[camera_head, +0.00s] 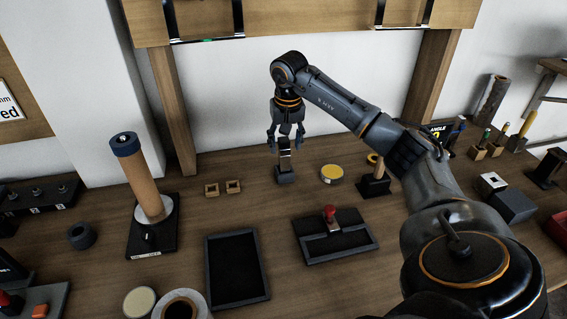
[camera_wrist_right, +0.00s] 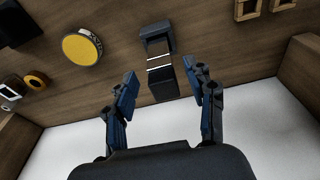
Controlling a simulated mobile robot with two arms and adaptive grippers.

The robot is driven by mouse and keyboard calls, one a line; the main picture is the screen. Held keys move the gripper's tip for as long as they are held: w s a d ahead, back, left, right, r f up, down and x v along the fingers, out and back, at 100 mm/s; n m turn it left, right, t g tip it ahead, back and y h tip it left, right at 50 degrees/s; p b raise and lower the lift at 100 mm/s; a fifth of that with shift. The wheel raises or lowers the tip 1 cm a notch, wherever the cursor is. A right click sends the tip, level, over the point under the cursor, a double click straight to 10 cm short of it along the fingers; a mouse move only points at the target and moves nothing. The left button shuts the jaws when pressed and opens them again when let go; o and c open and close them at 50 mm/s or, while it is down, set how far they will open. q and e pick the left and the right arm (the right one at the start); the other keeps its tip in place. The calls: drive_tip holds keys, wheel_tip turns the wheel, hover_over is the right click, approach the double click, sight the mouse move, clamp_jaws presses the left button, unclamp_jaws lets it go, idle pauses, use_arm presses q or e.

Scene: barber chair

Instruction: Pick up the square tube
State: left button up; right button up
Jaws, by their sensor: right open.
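The square tube (camera_head: 285,160) looks like the upright, square-sided dark piece with bright metal bands, standing on a small dark base (camera_head: 285,177) towards the back of the bench. It also shows in the right wrist view (camera_wrist_right: 163,84), rising from its base. My right gripper (camera_head: 286,140) is above it, pointing down, with its fingers spread to either side. In the right wrist view the open fingers (camera_wrist_right: 160,76) flank the tube, with a visible gap on the left. My left gripper is out of view.
A yellow-topped round tin (camera_head: 332,174) and a dark stand with a ring (camera_head: 375,184) are to the right. Two small wooden square frames (camera_head: 222,188) lie left. In front are a black tray (camera_head: 237,270) and a black plate with a red knob (camera_head: 335,240). A wall is behind.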

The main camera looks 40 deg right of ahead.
sight(284, 162)
drive_tip(key=f, duration=0.4)
drive_tip(key=f+p, duration=0.1)
drive_tip(key=f, duration=0.1)
drive_tip(key=shift+w+d+f, duration=0.15)
drive_tip(key=shift+w+f, duration=0.2)
drive_tip(key=shift+w, duration=0.05)
clamp_jaws()
